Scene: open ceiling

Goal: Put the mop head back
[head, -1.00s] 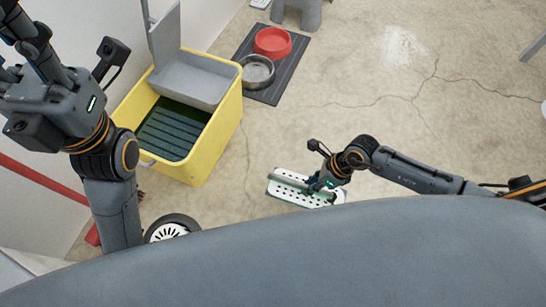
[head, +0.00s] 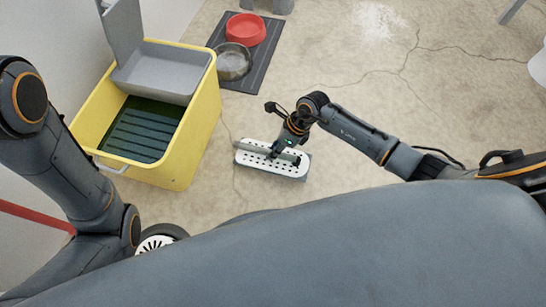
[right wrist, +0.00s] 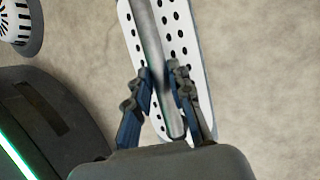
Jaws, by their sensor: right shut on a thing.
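The mop head (head: 292,169) is a flat white plate with rows of holes and a grey bar along its middle. It is right of the yellow bucket in the head view, and it also shows in the right wrist view (right wrist: 187,48). My right gripper (head: 279,152) is shut on its grey bar; in the right wrist view the fingers (right wrist: 160,72) stand on either side of the bar. I cannot tell whether the plate touches the floor. My left arm shows at the left edge of the head view, but its gripper is out of the picture.
The yellow bucket (head: 201,130) holds dark water, with a grey wringer (head: 160,75) at its back. A red bowl (head: 246,29) and a metal bowl (head: 234,62) stand on a dark mat (head: 258,68) behind. The cracked floor (head: 350,165) right of the mop head is open.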

